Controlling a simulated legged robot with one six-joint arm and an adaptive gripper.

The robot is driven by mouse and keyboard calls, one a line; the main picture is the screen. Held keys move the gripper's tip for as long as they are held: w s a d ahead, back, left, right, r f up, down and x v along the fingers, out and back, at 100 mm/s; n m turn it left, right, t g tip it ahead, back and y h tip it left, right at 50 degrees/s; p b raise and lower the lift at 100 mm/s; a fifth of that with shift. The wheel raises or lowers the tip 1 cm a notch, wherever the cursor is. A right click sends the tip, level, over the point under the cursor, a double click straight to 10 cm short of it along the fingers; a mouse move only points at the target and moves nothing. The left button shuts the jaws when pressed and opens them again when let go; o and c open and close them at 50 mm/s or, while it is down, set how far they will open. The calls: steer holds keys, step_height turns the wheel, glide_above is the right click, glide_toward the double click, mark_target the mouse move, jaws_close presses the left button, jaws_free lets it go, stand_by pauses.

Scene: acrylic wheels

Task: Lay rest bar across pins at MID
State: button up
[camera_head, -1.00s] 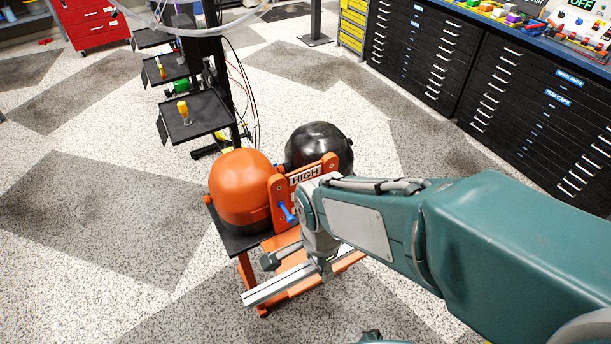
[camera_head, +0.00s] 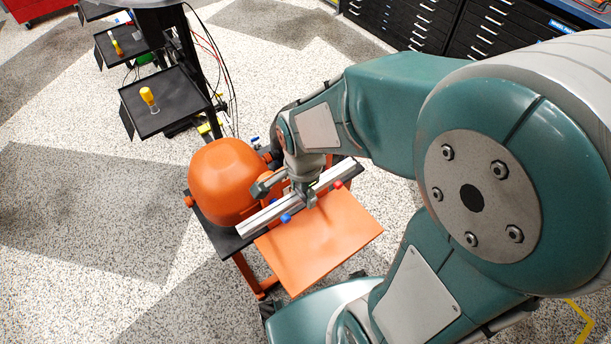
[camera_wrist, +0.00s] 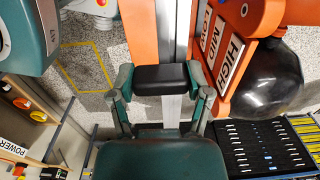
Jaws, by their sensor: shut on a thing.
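The rest bar (camera_head: 258,220) is a long silver rail, held crosswise in front of the orange machine. It also shows in the wrist view (camera_wrist: 182,30), running away from my gripper. My gripper (camera_head: 287,192) is shut on the bar near its middle; its fingers also show in the wrist view (camera_wrist: 160,82). A blue pin tip (camera_head: 285,218) and a red pin tip (camera_head: 338,185) show at the bar's near edge. I cannot tell whether the bar touches the pins. The wrist view shows an orange panel with HIGH (camera_wrist: 230,63), MID (camera_wrist: 219,40) and LOW (camera_wrist: 205,17) labels.
An orange rounded housing (camera_head: 225,175) stands just left of the gripper. A flat orange plate (camera_head: 320,240) lies in front of the bar. A black stand with trays (camera_head: 160,100) is behind left. A black dome (camera_wrist: 268,80) sits beside the labelled panel.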

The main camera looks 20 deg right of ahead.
steer(key=w+d+f, duration=0.3)
steer(key=w+f, duration=0.4)
steer(key=f, duration=0.3)
steer(key=shift+w+d+f, duration=0.3)
steer(key=shift+w+d, duration=0.05)
steer(key=o, duration=1)
steer(key=shift+o, duration=0.2)
step_height(320, 180, up, 12)
steer(key=s+r+n+t, duration=0.5)
steer(key=s+r+n, duration=0.9)
steer(key=r, duration=0.1)
steer(key=shift+r, duration=0.2)
steer(key=shift+s, duration=0.1)
